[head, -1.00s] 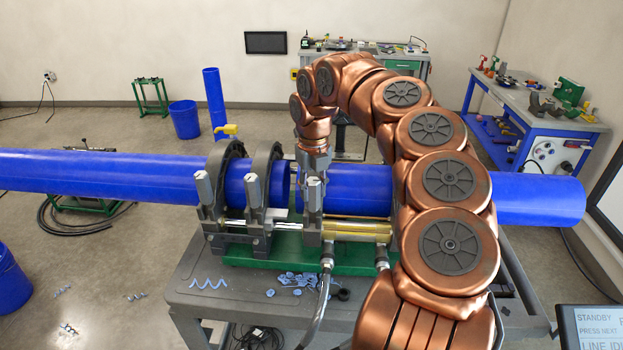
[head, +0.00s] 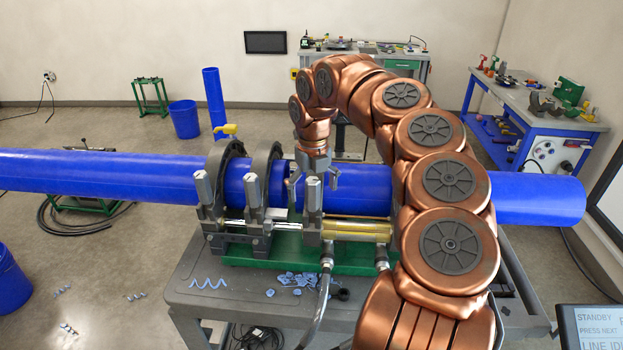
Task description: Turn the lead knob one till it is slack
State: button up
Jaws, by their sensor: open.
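Three silver clamp knobs stand in a row along the front of the pipe clamps: a left knob (head: 203,188), a middle knob (head: 252,190) and a right knob (head: 313,196). I cannot tell from any marking which one is lead knob one. My gripper (head: 313,183) points down at the right knob, with its fingers spread open to either side of the knob's top. From this view I cannot tell whether it is around the knob or just behind it. The gripper holds nothing. The clamp behind the right knob is partly hidden.
A long blue pipe (head: 100,172) runs across the clamps, which sit on a green base (head: 285,252) on a grey cart (head: 200,285). Blue shavings (head: 295,281) and hoses lie at the cart's front. A yellow-handled part (head: 226,129) stands behind the left clamp.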

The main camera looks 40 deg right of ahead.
aim_at(313, 180)
jog(key=shift+w+a+r, duration=0.1)
jog(key=shift+a+r, duration=0.05)
jog(key=shift+r, duration=2.8)
jog(key=shift+c, duration=0.3)
